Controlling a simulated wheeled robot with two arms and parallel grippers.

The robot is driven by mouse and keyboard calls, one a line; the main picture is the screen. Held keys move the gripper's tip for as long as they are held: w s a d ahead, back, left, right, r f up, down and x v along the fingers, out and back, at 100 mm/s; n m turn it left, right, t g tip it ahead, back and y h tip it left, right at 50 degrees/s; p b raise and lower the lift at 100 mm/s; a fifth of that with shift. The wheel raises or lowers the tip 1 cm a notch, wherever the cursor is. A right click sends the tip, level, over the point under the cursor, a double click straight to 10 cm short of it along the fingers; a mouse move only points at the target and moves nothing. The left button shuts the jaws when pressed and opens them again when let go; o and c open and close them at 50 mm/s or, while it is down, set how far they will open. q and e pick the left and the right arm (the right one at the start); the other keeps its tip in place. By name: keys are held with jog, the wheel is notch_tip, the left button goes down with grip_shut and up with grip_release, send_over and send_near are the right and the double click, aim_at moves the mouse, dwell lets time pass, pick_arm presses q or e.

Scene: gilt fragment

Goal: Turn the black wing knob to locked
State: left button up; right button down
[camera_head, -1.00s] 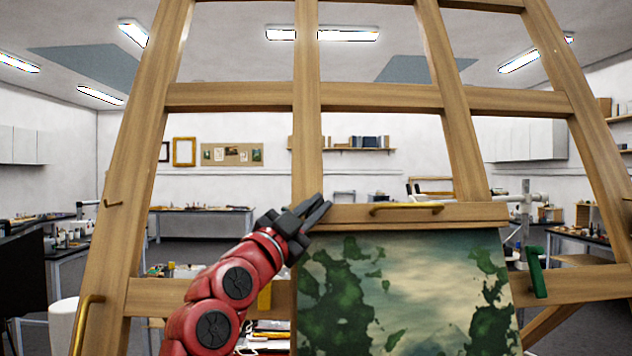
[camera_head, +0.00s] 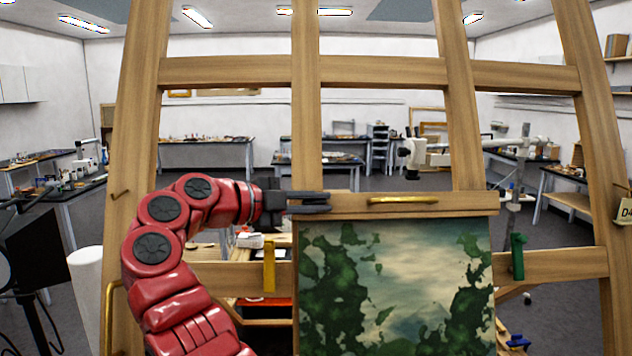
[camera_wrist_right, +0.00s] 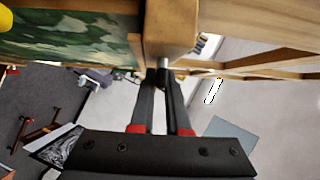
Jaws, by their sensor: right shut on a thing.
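My right gripper (camera_head: 322,202) is at the easel's middle post, just left of the brass handle, with its fingers pointing right and nearly level. In the right wrist view the dark fingers (camera_wrist_right: 164,80) come together at the end of a wooden bar (camera_wrist_right: 172,25). A short grey shaft (camera_wrist_right: 163,62) sticks out of the bar between the fingertips. The gripper is shut on the black wing knob there. The knob is mostly hidden by the fingers and cannot be told clearly from them. Its angle cannot be read. My left gripper is out of view.
The wooden easel (camera_head: 135,150) fills the front. A green-patched painting (camera_head: 400,270) stands below the crossbar. A brass handle (camera_head: 403,200) is on the crossbar, a yellow bracket (camera_head: 269,265) left of the painting and a green one (camera_head: 518,257) right. Worktables stand behind.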

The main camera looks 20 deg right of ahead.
jog(key=shift+p, duration=0.35)
jog(key=shift+f+m+g, duration=0.15)
jog(key=shift+m+g, duration=0.15)
jog(key=shift+f+y, duration=0.1)
jog(key=shift+y, duration=0.2)
jog(key=c, duration=1.2)
grip_release()
jog(key=o, duration=0.3)
jog(key=shift+w+d, duration=0.1)
